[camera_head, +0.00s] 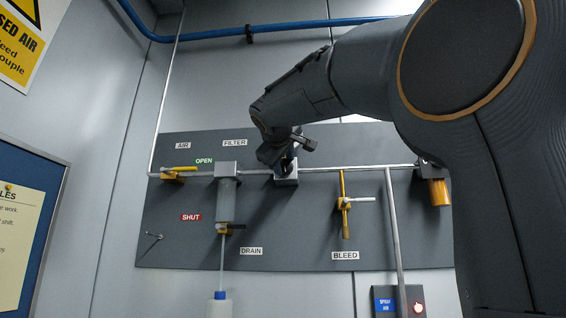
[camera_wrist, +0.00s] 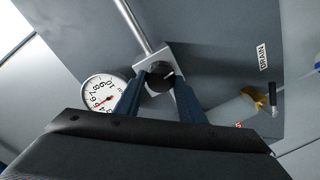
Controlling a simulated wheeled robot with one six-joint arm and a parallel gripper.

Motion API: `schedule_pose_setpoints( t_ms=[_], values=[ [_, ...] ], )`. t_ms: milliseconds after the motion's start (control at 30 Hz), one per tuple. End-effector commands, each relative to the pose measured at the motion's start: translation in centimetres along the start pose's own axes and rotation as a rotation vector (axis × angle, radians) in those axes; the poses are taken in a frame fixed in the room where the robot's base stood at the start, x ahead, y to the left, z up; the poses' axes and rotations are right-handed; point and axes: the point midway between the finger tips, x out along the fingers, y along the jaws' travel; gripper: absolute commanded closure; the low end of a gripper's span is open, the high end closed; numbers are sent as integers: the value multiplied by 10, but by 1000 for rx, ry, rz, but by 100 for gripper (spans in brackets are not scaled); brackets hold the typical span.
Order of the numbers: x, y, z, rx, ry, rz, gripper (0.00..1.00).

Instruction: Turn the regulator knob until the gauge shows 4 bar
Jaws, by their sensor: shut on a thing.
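The regulator is a pale block (camera_head: 286,181) on the pipe, in the middle of the grey panel; its block also shows in the wrist view (camera_wrist: 151,51). Its dark round knob (camera_wrist: 159,74) sits between the blue fingers of my gripper (camera_wrist: 161,84), which is shut on it. In the head view my gripper (camera_head: 286,160) reaches the regulator from above and hides the knob and gauge. The white gauge (camera_wrist: 103,88) is left of the knob in the wrist view, tilted and partly hidden by my gripper. Its red needle shows, but its exact reading is unclear.
A yellow-handled air valve (camera_head: 179,170) and the filter (camera_head: 226,198) are left of the regulator. A yellow drain valve (camera_head: 232,228) hangs below the filter. A bleed valve (camera_head: 345,204) is to the right. A bottle (camera_head: 219,306) stands below the drain tube.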

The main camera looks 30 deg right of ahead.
Motion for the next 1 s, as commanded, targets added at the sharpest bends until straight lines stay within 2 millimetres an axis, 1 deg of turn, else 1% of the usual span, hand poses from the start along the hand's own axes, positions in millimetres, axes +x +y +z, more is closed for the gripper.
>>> schedule_pose_setpoints(
  t_ms=[200, 400, 933, 967, 1000],
  values=[
    [0, 0, -1, -120, -6, 2, 87],
    [0, 0, -1, -181, -10, 3, 87],
    [0, -1, -1, -203, -12, 4, 87],
    [0, -1, -1, -203, -12, 4, 63],
    [0, -1, -1, -203, -12, 4, 56]
  ],
)
